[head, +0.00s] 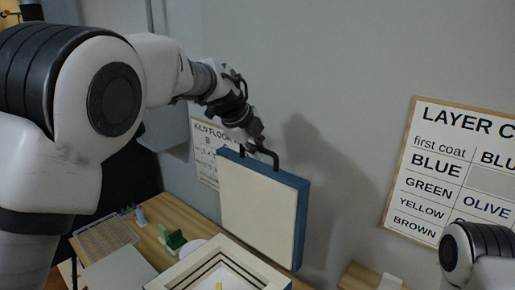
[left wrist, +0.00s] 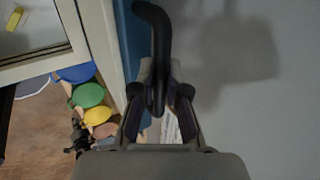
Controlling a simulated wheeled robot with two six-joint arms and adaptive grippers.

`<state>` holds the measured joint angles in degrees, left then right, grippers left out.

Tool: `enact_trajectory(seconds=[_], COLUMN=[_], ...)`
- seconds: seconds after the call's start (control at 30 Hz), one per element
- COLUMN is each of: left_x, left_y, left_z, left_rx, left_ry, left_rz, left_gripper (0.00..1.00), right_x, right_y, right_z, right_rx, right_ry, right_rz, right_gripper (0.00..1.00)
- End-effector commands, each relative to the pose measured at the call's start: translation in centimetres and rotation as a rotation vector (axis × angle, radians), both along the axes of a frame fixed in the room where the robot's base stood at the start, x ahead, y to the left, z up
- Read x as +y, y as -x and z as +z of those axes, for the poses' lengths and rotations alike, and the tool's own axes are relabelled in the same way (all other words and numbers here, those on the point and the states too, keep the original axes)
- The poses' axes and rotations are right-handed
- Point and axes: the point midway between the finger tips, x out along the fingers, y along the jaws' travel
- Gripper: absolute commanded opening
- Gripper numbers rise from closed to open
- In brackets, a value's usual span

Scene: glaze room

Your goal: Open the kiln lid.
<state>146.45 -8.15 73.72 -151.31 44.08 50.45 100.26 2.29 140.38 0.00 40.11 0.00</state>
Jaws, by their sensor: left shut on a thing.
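The kiln lid (head: 258,205) stands raised, close to upright, at the back edge of the kiln (head: 172,278). Its inner face is cream and its outer shell is blue. The kiln's stepped cream mouth is uncovered, with a small yellow piece (head: 219,286) inside. My left gripper (head: 256,144) is shut on the black lid handle (head: 274,155) at the lid's top edge. In the left wrist view the handle (left wrist: 155,30) runs between the fingers (left wrist: 160,92), and the lid's blue side is beside it. My right gripper is outside the view.
The grey wall is close behind the lid. A kiln floor chart (head: 204,140) and a layer chart (head: 450,165) hang there. Several coloured round things (left wrist: 88,95) show in the left wrist view.

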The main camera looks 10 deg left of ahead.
Motion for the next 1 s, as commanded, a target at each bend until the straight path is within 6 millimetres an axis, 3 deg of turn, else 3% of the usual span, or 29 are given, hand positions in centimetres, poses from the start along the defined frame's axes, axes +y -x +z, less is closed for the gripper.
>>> enact_trajectory(seconds=[0.03,0.1,0.13,0.53,0.9,1.0], left_x=[-0.1,-0.1,-0.1,0.2,2.4,2.8], left_y=[0.2,0.2,0.2,0.5,4.5,5.2], left_z=[-0.7,-0.7,-0.6,0.6,7.8,9.0], left_rx=[0.015,0.014,0.013,0.003,0.005,0.007], left_ry=[-0.003,-0.002,-0.002,0.000,0.000,-0.002], left_rz=[-0.003,-0.003,-0.003,-0.001,-0.002,-0.003], left_gripper=[0.00,0.34,0.39,0.39,0.39,0.39], right_x=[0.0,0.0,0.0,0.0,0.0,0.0], right_y=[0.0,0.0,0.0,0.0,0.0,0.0], right_z=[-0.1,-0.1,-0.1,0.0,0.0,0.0], right_rx=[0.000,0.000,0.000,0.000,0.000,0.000], right_ry=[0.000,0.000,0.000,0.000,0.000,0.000], right_rz=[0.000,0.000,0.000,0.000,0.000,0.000], right_gripper=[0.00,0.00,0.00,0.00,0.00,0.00])
